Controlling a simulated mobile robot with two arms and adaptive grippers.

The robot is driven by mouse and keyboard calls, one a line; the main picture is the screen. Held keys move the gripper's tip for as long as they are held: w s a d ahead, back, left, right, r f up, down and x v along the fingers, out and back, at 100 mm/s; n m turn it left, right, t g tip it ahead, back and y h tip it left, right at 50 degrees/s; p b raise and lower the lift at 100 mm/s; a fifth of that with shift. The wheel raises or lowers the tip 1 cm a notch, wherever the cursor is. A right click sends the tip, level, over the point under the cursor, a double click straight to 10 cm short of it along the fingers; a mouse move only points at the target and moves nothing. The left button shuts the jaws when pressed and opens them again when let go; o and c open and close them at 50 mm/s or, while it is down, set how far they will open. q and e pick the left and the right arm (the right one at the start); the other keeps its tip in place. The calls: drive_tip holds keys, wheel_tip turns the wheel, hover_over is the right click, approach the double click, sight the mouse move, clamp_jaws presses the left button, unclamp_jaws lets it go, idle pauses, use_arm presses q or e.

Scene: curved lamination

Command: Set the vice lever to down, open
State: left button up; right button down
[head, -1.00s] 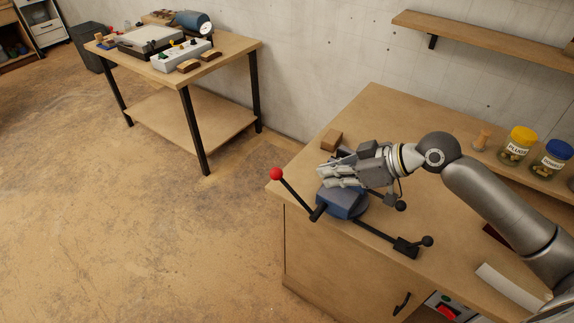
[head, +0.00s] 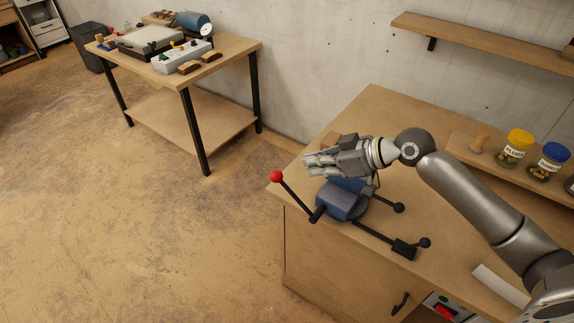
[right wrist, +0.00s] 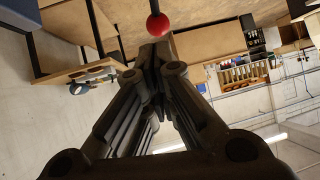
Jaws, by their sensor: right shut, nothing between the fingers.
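The blue vice (head: 342,201) stands at the near left corner of the wooden workbench. Its black lever (head: 295,195) slants up to the left and ends in a red ball knob (head: 277,176) beyond the bench edge. My right gripper (head: 306,163) is shut and empty, above and behind the vice, with its fingers pointing left. The knob is apart from the fingertips. In the right wrist view the red knob (right wrist: 158,25) shows just past the closed fingertips (right wrist: 153,52). My left gripper is in no view.
Black handles with ball ends (head: 405,248) stick out to the right of the vice. A wooden block (head: 329,139) lies behind my gripper. Jars (head: 515,149) stand at the back right. Open floor lies left of the bench.

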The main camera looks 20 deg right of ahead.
sight(276, 171)
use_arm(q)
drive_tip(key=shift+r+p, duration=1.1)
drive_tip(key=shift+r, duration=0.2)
use_arm(e)
drive_tip(key=shift+x, duration=4.3)
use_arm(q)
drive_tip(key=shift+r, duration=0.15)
